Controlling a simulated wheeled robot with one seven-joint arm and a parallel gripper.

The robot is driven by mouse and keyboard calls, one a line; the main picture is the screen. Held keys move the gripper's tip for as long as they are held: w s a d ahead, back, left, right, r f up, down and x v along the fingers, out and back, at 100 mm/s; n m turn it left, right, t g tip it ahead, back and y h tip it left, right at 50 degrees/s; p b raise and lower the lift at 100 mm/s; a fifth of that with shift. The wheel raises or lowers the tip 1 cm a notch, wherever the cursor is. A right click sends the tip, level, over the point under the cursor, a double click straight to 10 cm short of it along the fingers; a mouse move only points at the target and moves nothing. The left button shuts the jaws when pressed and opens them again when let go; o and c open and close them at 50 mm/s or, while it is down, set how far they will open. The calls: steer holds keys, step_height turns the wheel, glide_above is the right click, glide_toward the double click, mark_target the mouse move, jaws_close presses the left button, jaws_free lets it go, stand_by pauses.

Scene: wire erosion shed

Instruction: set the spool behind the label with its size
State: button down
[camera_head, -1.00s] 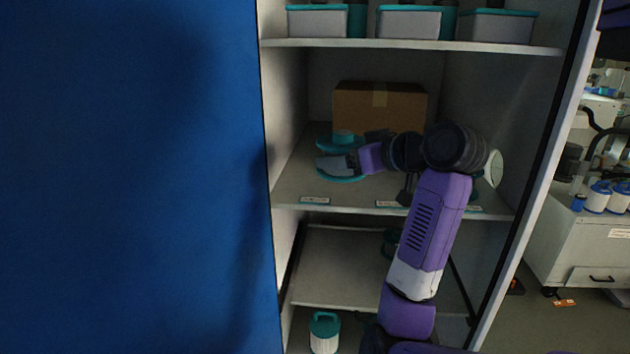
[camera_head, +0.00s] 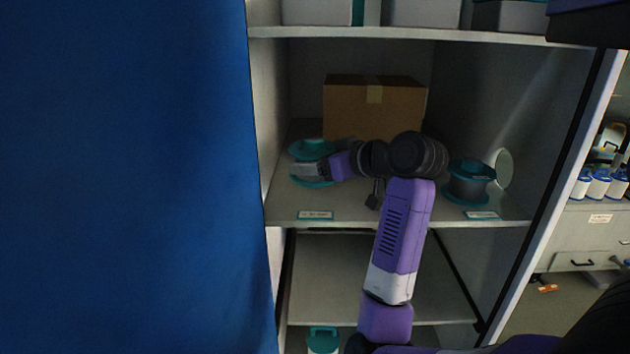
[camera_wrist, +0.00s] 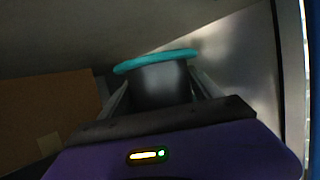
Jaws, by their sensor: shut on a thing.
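My gripper (camera_head: 308,171) is shut on a spool (camera_head: 312,149) with teal flanges and a grey core, at the left of the middle shelf. The wrist view shows the spool (camera_wrist: 158,82) between both fingers. The spool is upright and behind the left label (camera_head: 315,215) on the shelf's front edge. I cannot tell whether its lower flange touches the shelf. A second teal and grey spool (camera_head: 469,183) stands at the right, behind the right label (camera_head: 481,214). The label print is too small to read. My arm covers the middle of the front edge.
A cardboard box (camera_head: 372,108) stands at the back of the shelf, just right of the held spool. The cabinet's left wall (camera_head: 262,130) is close to the spool. A pale disc (camera_head: 503,168) stands beside the right spool. A blue panel (camera_head: 120,180) fills the left.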

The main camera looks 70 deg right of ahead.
mark_target(316, 180)
steer(key=shift+f, duration=2.05)
steer(key=shift+f, duration=0.15)
steer(key=shift+c, duration=0.6)
jaws_free()
steer(key=v, duration=1.2)
steer(key=shift+b, duration=0.4)
